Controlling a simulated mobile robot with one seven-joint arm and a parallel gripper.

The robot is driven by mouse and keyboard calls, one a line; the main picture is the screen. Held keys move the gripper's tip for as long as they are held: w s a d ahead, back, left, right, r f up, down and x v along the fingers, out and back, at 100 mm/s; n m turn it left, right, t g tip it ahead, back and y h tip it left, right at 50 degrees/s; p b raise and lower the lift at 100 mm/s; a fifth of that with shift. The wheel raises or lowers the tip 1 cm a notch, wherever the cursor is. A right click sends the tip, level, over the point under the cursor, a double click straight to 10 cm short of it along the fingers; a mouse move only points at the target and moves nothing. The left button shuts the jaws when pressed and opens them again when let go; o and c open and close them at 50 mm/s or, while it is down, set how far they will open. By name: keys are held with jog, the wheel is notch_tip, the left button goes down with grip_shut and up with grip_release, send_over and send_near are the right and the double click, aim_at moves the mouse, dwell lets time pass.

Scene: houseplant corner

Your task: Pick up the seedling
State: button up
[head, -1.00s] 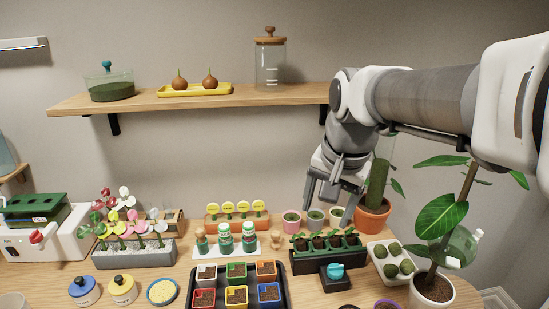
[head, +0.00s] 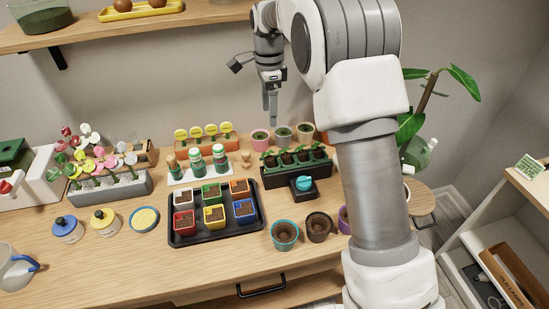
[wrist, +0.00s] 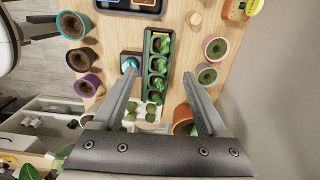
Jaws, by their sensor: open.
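In the wrist view the seedlings (wrist: 158,66) sit in the tray's cells, between and beyond my fingers. I cannot tell which one the task means. My gripper (head: 270,108) hangs above and behind the tray, pointing down. In the wrist view my gripper (wrist: 161,76) is open, with nothing between the fingertips and its two fingers on either side of the tray.
A black block with a teal top (head: 304,183) stands in front of the tray. Three small pots (head: 283,134) stand behind it. A black tray of colored square pots (head: 175,238) is to the left. Teal (head: 285,235) and brown pots (head: 318,227) stand in front. A shelf (head: 100,28) is above.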

send_over(270, 157)
jog(key=f, duration=0.8)
jog(key=s+f, duration=0.1)
jog(key=f, duration=0.3)
jog(key=shift+p, duration=0.3)
jog(key=shift+w+f+p, duration=0.2)
jog(key=shift+f+p, duration=0.05)
jog(key=shift+f, duration=1.05)
jog(key=shift+w+f+p, duration=0.2)
jog(key=shift+f+p, duration=0.05)
jog(key=shift+f, duration=1.05)
grip_shut()
